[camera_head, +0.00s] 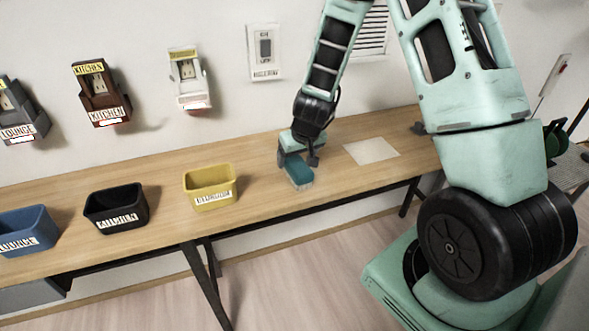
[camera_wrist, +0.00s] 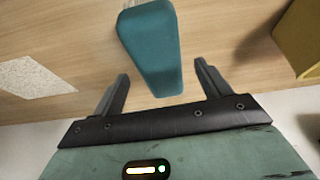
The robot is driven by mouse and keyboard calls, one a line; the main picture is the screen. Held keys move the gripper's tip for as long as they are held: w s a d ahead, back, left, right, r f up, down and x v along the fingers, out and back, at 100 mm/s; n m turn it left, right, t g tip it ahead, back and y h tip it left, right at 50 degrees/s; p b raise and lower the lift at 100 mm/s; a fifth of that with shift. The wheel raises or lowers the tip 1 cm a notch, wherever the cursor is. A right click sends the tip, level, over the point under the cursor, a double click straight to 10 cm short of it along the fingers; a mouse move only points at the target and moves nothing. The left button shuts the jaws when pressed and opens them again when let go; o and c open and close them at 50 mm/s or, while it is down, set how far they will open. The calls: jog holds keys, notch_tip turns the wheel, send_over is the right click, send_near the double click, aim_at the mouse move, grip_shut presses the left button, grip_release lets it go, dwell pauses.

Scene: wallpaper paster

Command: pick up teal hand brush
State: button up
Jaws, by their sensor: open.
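The teal hand brush (camera_head: 299,174) lies on the wooden table near its front edge. My gripper (camera_head: 297,160) is above and around the near part of the brush. In the wrist view my gripper (camera_wrist: 163,85) is open, one finger on each side of the brush's near end, with a gap on both sides. The head view partly hides the brush behind the gripper.
A yellow bin (camera_head: 209,188), a black bin (camera_head: 115,210) and a blue bin (camera_head: 27,230) stand along the table (camera_head: 160,188) to the left. A pale square sheet (camera_head: 371,150) lies right of the brush. Labelled boxes hang on the wall behind.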

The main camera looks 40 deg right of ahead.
aim_at(295, 160)
jog(key=shift+x, duration=2.55)
jog(key=shift+w, duration=0.2)
jog(key=c, duration=1.2)
jog(key=shift+o, duration=0.2)
jog(key=shift+r, duration=0.15)
notch_tip(295, 160, up, 10)
jog(key=shift+f+p, duration=0.1)
jog(key=shift+p, duration=1.1)
